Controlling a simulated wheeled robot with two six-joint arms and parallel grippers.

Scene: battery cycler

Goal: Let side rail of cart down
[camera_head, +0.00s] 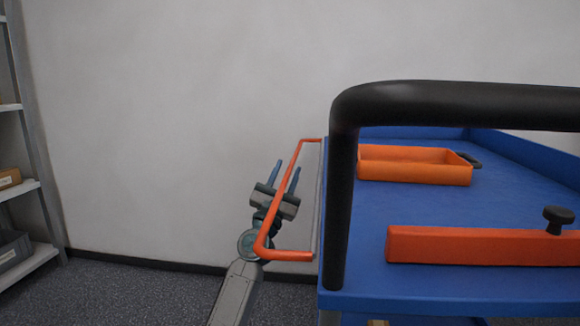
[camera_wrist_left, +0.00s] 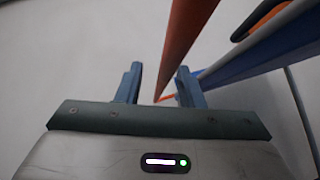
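The cart's side rail (camera_head: 281,190) is an orange U-shaped bar on the left side of the blue cart (camera_head: 375,225). It sticks out from the cart's edge in the head view. My left gripper (camera_head: 284,175) is at the rail's long bar, with its two blue fingers open and apart. In the left wrist view the rail (camera_wrist_left: 184,42) runs across the gap between the open fingertips (camera_wrist_left: 160,76). I cannot tell whether the bar lies fully between the fingers or touches them. My right gripper is not in view.
A thick black handle (camera_head: 343,190) rises at the cart's near end, close to the rail. An orange tray (camera_head: 415,172) and an orange bar with a black knob (camera_head: 470,246) are on the cart top. A shelf unit (camera_head: 30,190) stands at far left. The floor between is clear.

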